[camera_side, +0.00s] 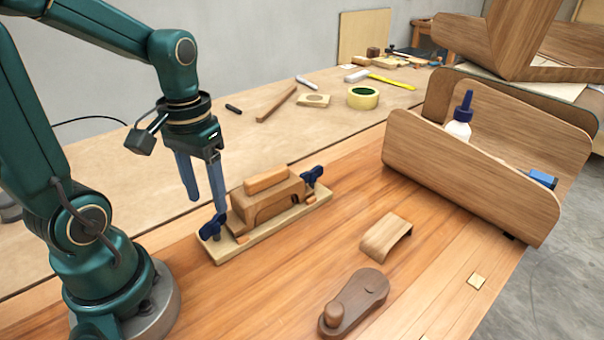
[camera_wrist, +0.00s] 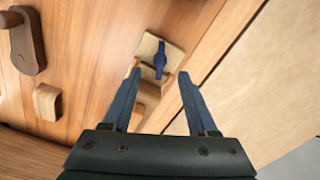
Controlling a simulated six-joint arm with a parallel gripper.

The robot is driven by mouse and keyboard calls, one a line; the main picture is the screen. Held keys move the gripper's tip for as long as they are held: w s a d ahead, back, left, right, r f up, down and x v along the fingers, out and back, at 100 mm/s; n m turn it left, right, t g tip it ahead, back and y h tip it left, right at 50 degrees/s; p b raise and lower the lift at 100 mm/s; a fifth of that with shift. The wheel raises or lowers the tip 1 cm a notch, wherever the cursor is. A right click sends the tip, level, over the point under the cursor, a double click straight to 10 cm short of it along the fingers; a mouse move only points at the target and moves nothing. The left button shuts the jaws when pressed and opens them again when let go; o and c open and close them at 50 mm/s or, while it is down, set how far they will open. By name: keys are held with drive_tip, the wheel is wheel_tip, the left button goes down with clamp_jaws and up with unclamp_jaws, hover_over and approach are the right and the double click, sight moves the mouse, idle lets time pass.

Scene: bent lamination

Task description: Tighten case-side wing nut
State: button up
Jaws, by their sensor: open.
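The bending form is a pale base board (camera_side: 288,226) carrying a curved wooden block (camera_side: 266,205) with a smaller block (camera_side: 266,180) on top. One blue wing nut (camera_side: 210,229) sits at the board's left end, and another blue wing nut (camera_side: 312,177) at its right end. My gripper (camera_side: 207,206) is open and empty, pointing down just above the left wing nut. In the wrist view, a blue wing nut (camera_wrist: 160,60) shows upright between the tips of my gripper (camera_wrist: 160,74). I cannot tell whether a finger touches it. The second wing nut is hidden there.
A wooden case (camera_side: 470,185) with a glue bottle (camera_side: 459,122) stands at right. A bent wooden piece (camera_side: 386,238) and a dark wooden tool (camera_side: 353,303) lie in front of the form. Tape (camera_side: 363,98) and small pieces lie behind. The bench between is clear.

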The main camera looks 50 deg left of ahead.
sight(212, 219)
drive_tip(key=shift+f, duration=2.45)
drive_tip(key=shift+c, duration=0.3)
clamp_jaws()
